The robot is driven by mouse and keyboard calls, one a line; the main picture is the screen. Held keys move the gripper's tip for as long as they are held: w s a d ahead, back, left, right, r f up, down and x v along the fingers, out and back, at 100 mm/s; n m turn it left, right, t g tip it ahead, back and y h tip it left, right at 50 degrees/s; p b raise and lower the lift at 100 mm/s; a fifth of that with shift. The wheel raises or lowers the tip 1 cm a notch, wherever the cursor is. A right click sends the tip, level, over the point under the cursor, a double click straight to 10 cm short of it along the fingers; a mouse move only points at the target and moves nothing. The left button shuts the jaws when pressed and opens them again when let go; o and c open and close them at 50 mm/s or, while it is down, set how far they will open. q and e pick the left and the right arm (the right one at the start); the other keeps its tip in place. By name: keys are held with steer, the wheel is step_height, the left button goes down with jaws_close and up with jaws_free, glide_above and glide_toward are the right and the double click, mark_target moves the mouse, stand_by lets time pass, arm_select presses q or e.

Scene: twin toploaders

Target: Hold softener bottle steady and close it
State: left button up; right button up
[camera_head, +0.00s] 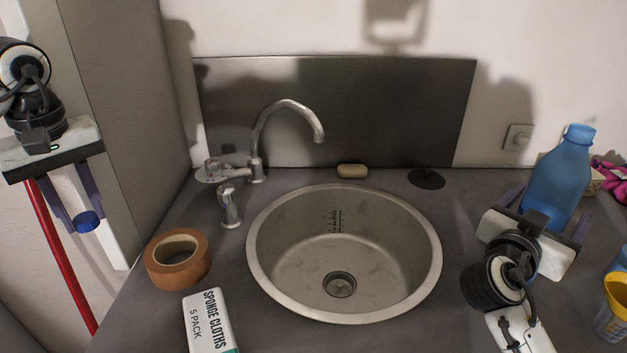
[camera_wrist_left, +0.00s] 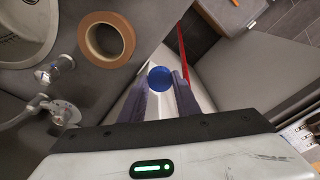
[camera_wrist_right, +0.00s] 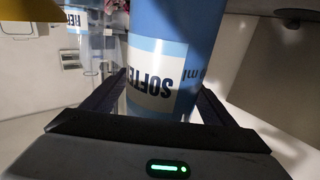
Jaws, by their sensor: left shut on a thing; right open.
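The blue softener bottle (camera_head: 557,182) stands upright on the counter right of the sink. Its label (camera_wrist_right: 158,82) shows upside down in the right wrist view. My right gripper (camera_head: 548,214) is open, with one finger on each side of the bottle's lower body; contact cannot be told. My left gripper (camera_head: 86,212) is shut on a small round blue cap (camera_head: 87,222), held at its fingertips beyond the counter's left side, far from the bottle. The cap also shows between the fingers in the left wrist view (camera_wrist_left: 158,78).
A round sink (camera_head: 258,290) with a tap (camera_head: 256,150) lies between the grippers. A brown tape roll (camera_head: 160,269) and a sponge cloth pack (camera_head: 208,322) are at left. A yellow-and-blue container (camera_head: 612,310) stands at the right edge. Soap (camera_head: 352,171) lies behind the sink.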

mark_target(573, 156)
steer(key=c, duration=1.8)
steer(key=shift+r, duration=0.15)
steer(key=shift+c, duration=0.2)
arm_select(q)
steer(key=shift+f+b, duration=0.3)
steer(key=shift+f, duration=0.05)
arm_select(e)
step_height(573, 156, up, 10)
